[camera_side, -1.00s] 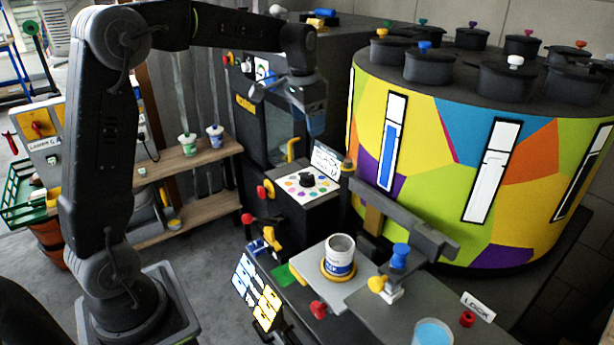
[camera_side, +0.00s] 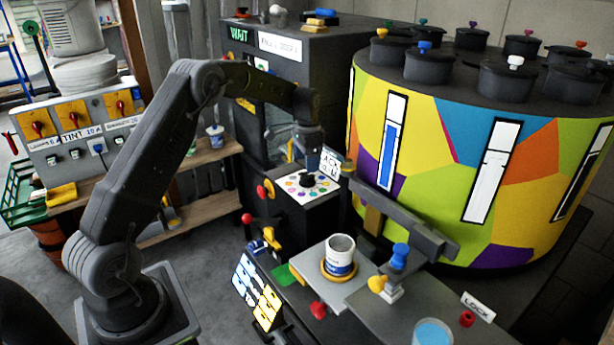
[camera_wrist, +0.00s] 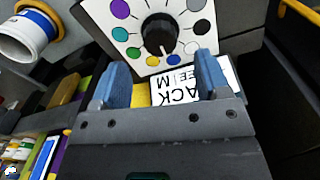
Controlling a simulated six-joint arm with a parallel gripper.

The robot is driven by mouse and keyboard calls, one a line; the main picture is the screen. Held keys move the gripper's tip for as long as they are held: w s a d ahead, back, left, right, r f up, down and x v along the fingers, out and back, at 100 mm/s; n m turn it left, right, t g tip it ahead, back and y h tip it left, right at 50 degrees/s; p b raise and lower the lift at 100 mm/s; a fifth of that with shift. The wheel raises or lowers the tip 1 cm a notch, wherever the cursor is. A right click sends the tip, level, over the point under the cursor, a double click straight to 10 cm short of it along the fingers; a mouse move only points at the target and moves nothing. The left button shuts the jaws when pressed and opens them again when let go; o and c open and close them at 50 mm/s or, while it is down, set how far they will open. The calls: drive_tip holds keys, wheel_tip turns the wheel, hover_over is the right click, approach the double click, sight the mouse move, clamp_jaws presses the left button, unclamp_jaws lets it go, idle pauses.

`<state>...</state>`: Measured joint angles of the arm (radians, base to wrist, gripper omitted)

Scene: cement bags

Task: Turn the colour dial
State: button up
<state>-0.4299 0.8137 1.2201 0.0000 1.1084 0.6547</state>
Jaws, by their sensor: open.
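The colour dial is a black knob (camera_wrist: 159,34) on a white plate (camera_wrist: 120,38) ringed with coloured dots. In the side view the knob (camera_side: 306,180) sits on top of a dark box beside the big drum. My gripper (camera_wrist: 158,85) has two blue fingers, spread apart with nothing between them. In the wrist view the knob lies just beyond the fingertips, roughly centred between them, and does not look gripped. In the side view my gripper (camera_side: 308,160) is just above the dial plate, its fingertips partly hard to make out.
A white sign (camera_wrist: 190,88) with black letters stands by the dial plate. A white can (camera_side: 340,255) stands on a grey ledge in front. The large multicoloured drum (camera_side: 450,160) is close on the right. A yellow-handled lever (camera_side: 270,236) is at the lower left of the box.

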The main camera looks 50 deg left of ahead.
sight(307, 176)
wheel_tip(307, 176, down, 6)
drive_tip(key=shift+r, duration=0.1)
drive_tip(key=shift+c, duration=0.2)
drive_tip(key=c, duration=0.9)
